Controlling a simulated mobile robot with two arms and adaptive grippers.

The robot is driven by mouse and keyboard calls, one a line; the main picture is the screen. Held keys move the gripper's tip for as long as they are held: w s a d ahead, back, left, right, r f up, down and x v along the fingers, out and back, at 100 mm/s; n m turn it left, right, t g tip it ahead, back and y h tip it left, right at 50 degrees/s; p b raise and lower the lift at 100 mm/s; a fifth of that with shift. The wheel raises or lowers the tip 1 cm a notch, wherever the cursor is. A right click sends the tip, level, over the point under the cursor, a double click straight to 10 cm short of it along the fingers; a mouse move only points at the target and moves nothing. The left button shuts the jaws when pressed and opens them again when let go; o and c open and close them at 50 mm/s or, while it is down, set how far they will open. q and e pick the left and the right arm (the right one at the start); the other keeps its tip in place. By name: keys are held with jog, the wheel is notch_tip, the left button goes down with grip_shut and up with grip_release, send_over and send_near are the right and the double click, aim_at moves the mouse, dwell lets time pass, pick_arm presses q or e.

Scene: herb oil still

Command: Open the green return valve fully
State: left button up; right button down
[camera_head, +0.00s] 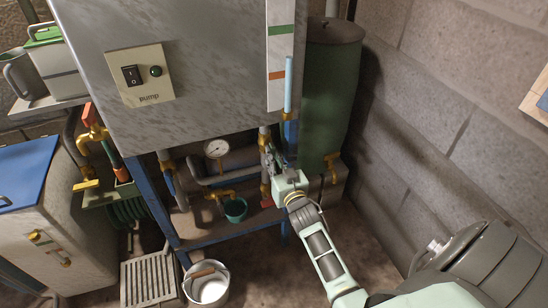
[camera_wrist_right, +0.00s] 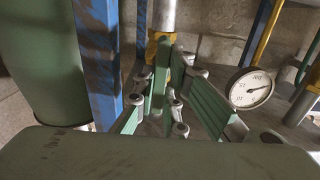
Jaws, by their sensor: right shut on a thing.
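My right gripper (camera_head: 270,158) is at the upright pipe under the grey cabinet, to the right of the gauge. In the right wrist view its green-padded fingers (camera_wrist_right: 168,102) close around a narrow green lever (camera_wrist_right: 160,78). This looks like the handle of the green return valve, below a brass fitting (camera_wrist_right: 165,42) on the pipe. The brass fitting also shows in the head view (camera_head: 264,136). The fingers hide most of the lever, so I cannot tell its exact angle. My left gripper is out of view.
A blue frame post (camera_wrist_right: 98,55) stands close beside the gripper, with a green tank (camera_head: 328,95) behind it. A pressure gauge (camera_head: 216,149) is at the other side. A red-handled valve (camera_head: 267,198) sits lower on the pipe. A bucket (camera_head: 207,285) stands on the floor.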

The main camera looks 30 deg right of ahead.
jog(key=shift+n, duration=0.4)
jog(key=c, duration=1.8)
grip_release()
jog(key=v, duration=1.2)
